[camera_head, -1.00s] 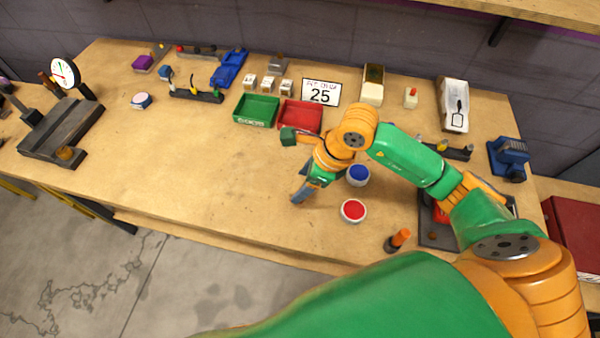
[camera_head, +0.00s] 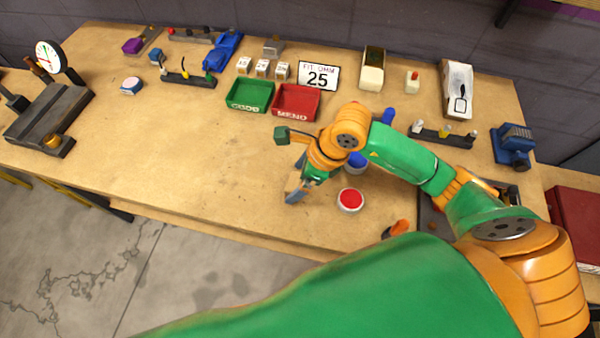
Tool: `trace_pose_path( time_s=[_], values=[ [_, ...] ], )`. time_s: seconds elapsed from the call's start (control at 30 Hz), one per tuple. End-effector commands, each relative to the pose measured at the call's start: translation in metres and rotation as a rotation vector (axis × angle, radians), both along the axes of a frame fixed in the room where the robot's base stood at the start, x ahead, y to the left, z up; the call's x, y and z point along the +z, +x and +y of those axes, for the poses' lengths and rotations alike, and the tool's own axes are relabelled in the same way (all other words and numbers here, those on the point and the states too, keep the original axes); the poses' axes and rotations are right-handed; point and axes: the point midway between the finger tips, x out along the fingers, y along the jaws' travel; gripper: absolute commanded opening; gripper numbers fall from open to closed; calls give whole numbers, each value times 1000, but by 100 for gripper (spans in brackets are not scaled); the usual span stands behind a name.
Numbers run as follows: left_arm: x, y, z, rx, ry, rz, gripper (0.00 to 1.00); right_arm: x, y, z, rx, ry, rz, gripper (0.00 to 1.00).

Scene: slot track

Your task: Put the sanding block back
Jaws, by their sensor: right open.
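My right gripper (camera_head: 295,191) is over the front middle of the workbench, pointing down and left. It is open, and I see nothing clearly held in it. My wrist hides part of the bench behind it. I cannot tell for certain which thing is the sanding block. My left gripper is not in view.
A red-topped round tin (camera_head: 351,199) is just right of my gripper, with a blue one (camera_head: 356,161) partly hidden. Green (camera_head: 250,96) and red (camera_head: 296,102) trays lie behind. A dial stand (camera_head: 48,118) is at left. The bench's left middle is clear.

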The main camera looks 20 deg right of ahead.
Motion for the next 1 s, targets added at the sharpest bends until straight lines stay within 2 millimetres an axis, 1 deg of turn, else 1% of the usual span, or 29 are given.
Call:
trace_pose_path(
  time_s=[0.03,0.07,0.17,0.2,0.3,0.4,0.5,0.63,1.0],
  values=[
    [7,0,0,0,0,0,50,8,0,-1,0,0,-1,96],
    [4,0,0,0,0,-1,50,11,-1,-2,-1,1,-3,96],
    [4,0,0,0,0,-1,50,34,-6,-11,0,-3,-7,96],
    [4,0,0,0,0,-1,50,46,-8,-15,-1,-2,-8,96],
    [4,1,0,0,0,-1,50,73,-14,-24,-2,-2,-8,96],
    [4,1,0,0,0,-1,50,94,-20,-31,-1,-1,-5,96],
    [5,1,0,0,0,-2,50,108,-23,-36,-2,0,-4,96],
    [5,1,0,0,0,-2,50,114,-26,-38,0,-1,-1,96],
    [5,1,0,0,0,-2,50,114,-26,-38,0,0,0,96]
  ],
)
